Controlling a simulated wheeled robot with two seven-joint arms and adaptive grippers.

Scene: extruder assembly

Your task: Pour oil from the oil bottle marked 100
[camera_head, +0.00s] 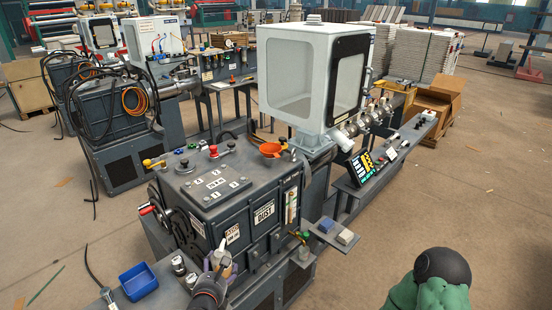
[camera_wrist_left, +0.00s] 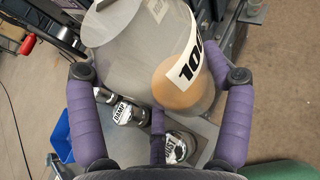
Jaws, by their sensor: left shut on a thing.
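The oil bottle (camera_wrist_left: 130,48) is a clear, wide container with a white label reading 100; a round amber patch shows near one end. It fills the upper middle of the left wrist view, tilted there, between the purple fingers of my left gripper. In the head view my left gripper (camera_head: 219,262) is at the machine's front lower corner, shut on the bottle, which is small and partly hidden there. An orange funnel (camera_head: 272,149) sits on top of the machine's dark box.
Other labelled containers (camera_wrist_left: 130,113) stand just below the bottle in the left wrist view. A blue tray (camera_head: 138,281) lies on the bench to the left. The dark machine box (camera_head: 205,185) and white-framed enclosure (camera_head: 290,75) rise beyond. A green rounded form (camera_head: 440,295) fills the lower right.

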